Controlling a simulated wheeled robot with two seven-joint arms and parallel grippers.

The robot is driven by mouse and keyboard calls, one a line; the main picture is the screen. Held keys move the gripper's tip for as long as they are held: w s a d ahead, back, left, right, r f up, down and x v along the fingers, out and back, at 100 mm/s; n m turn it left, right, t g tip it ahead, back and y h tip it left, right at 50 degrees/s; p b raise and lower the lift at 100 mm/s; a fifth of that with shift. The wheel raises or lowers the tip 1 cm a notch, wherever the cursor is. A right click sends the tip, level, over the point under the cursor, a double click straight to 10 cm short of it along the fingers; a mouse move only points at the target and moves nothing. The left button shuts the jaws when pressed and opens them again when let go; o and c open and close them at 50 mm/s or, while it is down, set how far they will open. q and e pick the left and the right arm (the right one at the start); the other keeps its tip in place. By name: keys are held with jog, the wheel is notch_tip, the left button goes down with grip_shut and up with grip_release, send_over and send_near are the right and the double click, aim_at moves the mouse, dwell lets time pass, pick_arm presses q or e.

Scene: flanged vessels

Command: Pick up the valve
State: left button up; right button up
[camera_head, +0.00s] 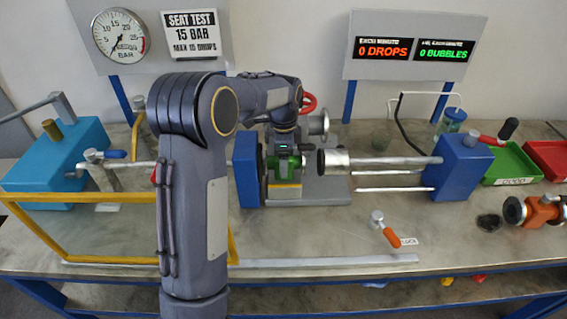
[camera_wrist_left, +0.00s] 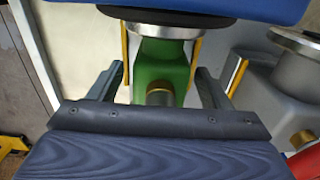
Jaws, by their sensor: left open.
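The green valve (camera_head: 287,163) sits at the middle of the bench in the test rig, beside a blue end block (camera_head: 246,170). In the left wrist view the green valve (camera_wrist_left: 160,70) shows a brass-coloured stem and a pale flange against a dark disc. My left gripper (camera_head: 284,145) is above the valve. In the wrist view the left gripper (camera_wrist_left: 164,84) is open, with one finger on each side of the green body; whether they touch it I cannot tell. My arm hides part of the rig. My right gripper is not in view.
A second blue block (camera_head: 460,165) with rods and a metal cylinder (camera_head: 334,160) stands right of the valve. An orange flanged valve (camera_head: 541,211) lies far right near a green tray (camera_head: 512,163). An orange-handled tool (camera_head: 385,229) lies in front. A yellow frame (camera_head: 100,258) stands front left.

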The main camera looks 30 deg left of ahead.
pick_arm(q)
jog(key=c, duration=1.5)
jog(key=shift+r, duration=0.1)
grip_shut()
